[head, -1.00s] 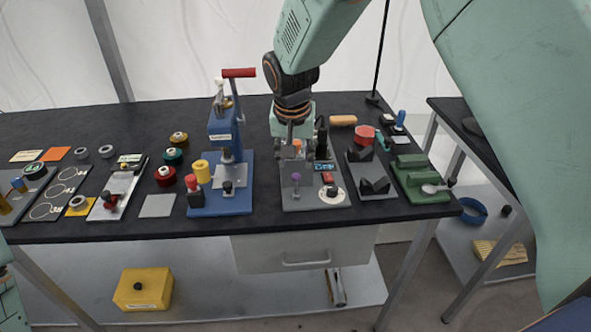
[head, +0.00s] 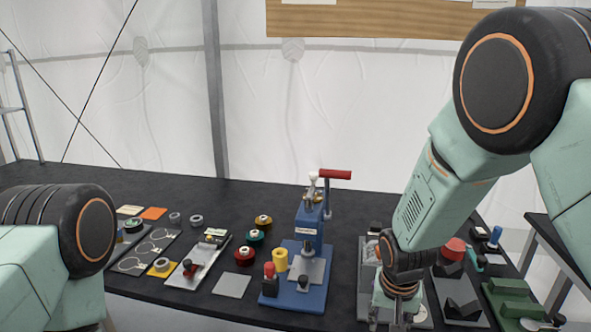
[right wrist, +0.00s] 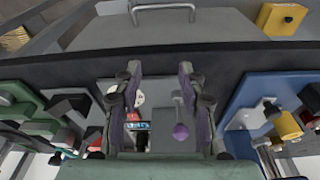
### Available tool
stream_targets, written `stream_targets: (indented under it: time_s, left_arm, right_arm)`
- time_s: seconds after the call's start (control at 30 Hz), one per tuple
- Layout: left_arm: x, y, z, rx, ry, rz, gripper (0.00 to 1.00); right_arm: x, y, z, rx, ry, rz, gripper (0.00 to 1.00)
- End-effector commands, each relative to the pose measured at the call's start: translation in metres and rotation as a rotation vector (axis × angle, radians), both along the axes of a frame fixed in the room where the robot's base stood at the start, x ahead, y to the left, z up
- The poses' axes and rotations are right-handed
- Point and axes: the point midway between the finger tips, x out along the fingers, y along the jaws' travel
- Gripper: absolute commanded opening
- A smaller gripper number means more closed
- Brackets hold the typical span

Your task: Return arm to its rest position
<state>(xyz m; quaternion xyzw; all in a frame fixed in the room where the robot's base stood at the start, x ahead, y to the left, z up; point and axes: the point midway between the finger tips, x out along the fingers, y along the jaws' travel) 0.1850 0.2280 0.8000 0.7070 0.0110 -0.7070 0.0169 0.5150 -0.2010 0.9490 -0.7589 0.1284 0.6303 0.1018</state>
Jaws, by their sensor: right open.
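My right arm comes in from the right in the head view, and its wrist and gripper (head: 398,312) hang down over the bench at the grey station. The fingertips are largely hidden or cut off there. In the right wrist view the right gripper (right wrist: 160,82) has its two fingers spread apart with nothing between the tips. My left arm shows only as a bent joint at the left of the head view. Its gripper is out of frame.
On the black bench (head: 340,212) stand a blue press (head: 308,245) with a red handle, several spools, a grey square plate (head: 232,285), green blocks (head: 512,300) and a red round part (head: 453,250). A drawer handle (right wrist: 162,8) shows in the right wrist view.

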Motion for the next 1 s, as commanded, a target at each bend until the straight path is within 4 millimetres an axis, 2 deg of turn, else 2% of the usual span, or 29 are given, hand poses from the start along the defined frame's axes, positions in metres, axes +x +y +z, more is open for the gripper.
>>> stream_targets:
  time_s: [0.03,0.1,0.17,0.2,0.3,0.4,0.5,0.67,0.7,0.77,1.0]
  left_arm:
    - [0.0,0.0,0.0,0.0,0.0,0.0,0.49]
    - [0.0,0.0,0.0,0.0,0.0,0.0,0.49]
    - [0.0,0.0,0.0,0.0,0.0,0.0,0.49]
    - [0.0,0.0,0.0,0.0,0.0,0.0,0.49]
    - [0.0,0.0,0.0,0.0,0.0,0.0,0.49]
    - [0.0,0.0,0.0,0.0,0.0,0.0,0.49]
    - [0.0,0.0,0.0,0.0,0.0,0.0,0.49]
    - [0.0,0.0,0.0,0.0,0.0,0.0,0.49]
    - [0.0,0.0,-0.004,0.0,0.0,0.0,0.49]
    - [0.0,0.0,-0.018,0.0,-0.001,0.0,0.49]
    - [0.0,0.0,-0.059,0.0,0.0,0.0,0.49]
  right_arm:
    - [-0.026,-0.004,-0.029,0.007,0.032,0.019,0.41]
    - [-0.059,-0.009,-0.061,0.015,0.053,0.054,0.41]
    - [-0.09,-0.012,-0.086,0.022,0.072,0.084,0.41]
    - [-0.112,-0.014,-0.1,0.026,0.086,0.105,0.41]
    - [-0.168,-0.019,-0.128,0.035,0.115,0.151,0.41]
    - [-0.22,-0.021,-0.144,0.041,0.14,0.193,0.41]
    - [-0.266,-0.023,-0.151,0.046,0.162,0.229,0.41]
    - [-0.332,-0.025,-0.149,0.05,0.193,0.283,0.41]
    - [-0.338,-0.026,-0.152,0.048,0.19,0.292,0.41]
    - [-0.331,-0.026,-0.166,0.047,0.181,0.292,0.41]
    - [-0.331,-0.026,-0.207,0.047,0.182,0.29,0.41]
